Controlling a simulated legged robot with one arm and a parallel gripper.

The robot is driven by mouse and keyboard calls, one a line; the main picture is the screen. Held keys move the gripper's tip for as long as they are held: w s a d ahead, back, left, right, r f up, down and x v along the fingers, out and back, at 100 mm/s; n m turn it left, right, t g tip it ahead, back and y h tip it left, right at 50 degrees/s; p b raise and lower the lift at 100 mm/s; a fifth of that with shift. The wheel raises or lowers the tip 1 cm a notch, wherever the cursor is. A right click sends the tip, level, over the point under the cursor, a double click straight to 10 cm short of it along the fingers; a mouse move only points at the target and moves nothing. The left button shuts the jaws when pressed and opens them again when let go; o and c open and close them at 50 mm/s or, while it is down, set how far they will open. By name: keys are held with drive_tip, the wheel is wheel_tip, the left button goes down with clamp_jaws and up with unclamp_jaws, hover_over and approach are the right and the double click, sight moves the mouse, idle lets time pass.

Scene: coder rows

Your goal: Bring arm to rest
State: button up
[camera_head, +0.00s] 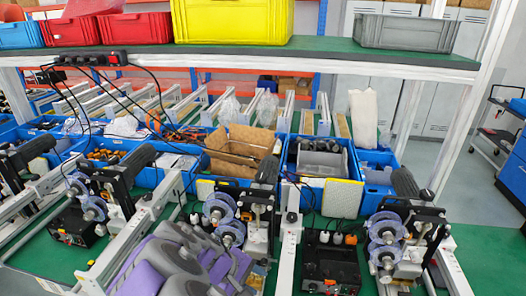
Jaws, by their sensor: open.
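My arm (178,262) shows as rounded grey and purple links at the bottom, left of centre. It sits low in front of the middle coder machine (258,215) and covers part of the green bench. I cannot make out any gripper fingers in this view, and I see nothing held. I cannot tell whether the arm touches the bench or the machine.
Coder machines with clear discs stand at left (95,205) and right (388,245). Blue bins (375,178) line the bench behind them. A shelf (330,57) above carries a yellow crate (233,20), red crates and a grey crate (405,33). A cart (500,130) stands right.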

drive_tip(key=s+d+r+m+g+y, duration=0.1)
drive_tip(key=s+d+r+m+g, duration=0.15)
drive_tip(key=s+d, duration=0.4)
drive_tip(key=s+d+r+m+g+y, duration=0.1)
drive_tip(key=s+d+r+m, duration=0.25)
drive_tip(key=d, duration=0.55)
drive_tip(key=s+d+m+g+y+b, duration=0.1)
drive_tip(key=s+d+m+y+b, duration=0.1)
drive_tip(key=s, duration=1.3)
drive_tip(key=shift+s+m+y, duration=0.25)
drive_tip(key=shift+m+y, duration=0.65)
drive_tip(key=shift+y, duration=0.3)
drive_tip(key=shift+w+g, duration=0.15)
drive_tip(key=shift+g, duration=0.1)
